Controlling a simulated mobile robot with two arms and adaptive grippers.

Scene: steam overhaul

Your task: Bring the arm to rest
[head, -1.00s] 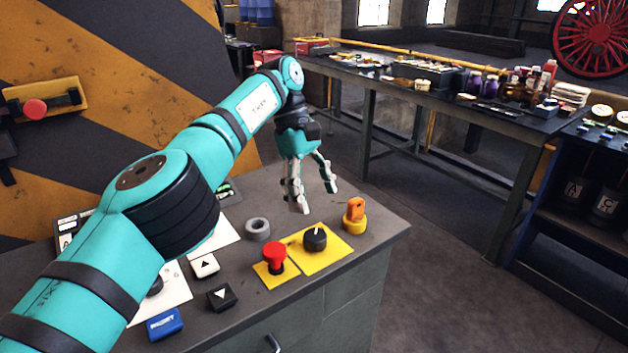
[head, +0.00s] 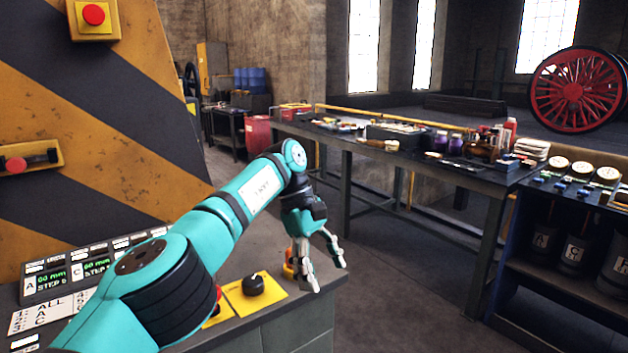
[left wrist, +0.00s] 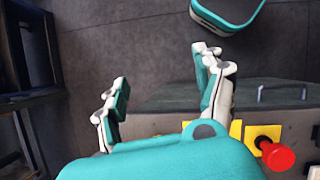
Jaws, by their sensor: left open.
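My left arm reaches in from the lower left in the head view, over a grey control desk (head: 300,318). Its gripper (head: 329,277) is open and empty, its fingers pointing down near the desk's right edge. The gripper also shows in the left wrist view (left wrist: 165,92), with a clear gap between the fingers. An orange knob (head: 289,264) is partly hidden behind the gripper. A black rotary knob (head: 254,285) on a yellow plate is left of it. A red button (left wrist: 278,157) shows at the lower right in the left wrist view. My right gripper is not in view.
A striped panel (head: 90,130) with red buttons stands at the left. A long workbench (head: 350,150) with tools and bottles runs behind. A blue shelf unit (head: 510,250) is at the right. The floor between desk and workbench is clear.

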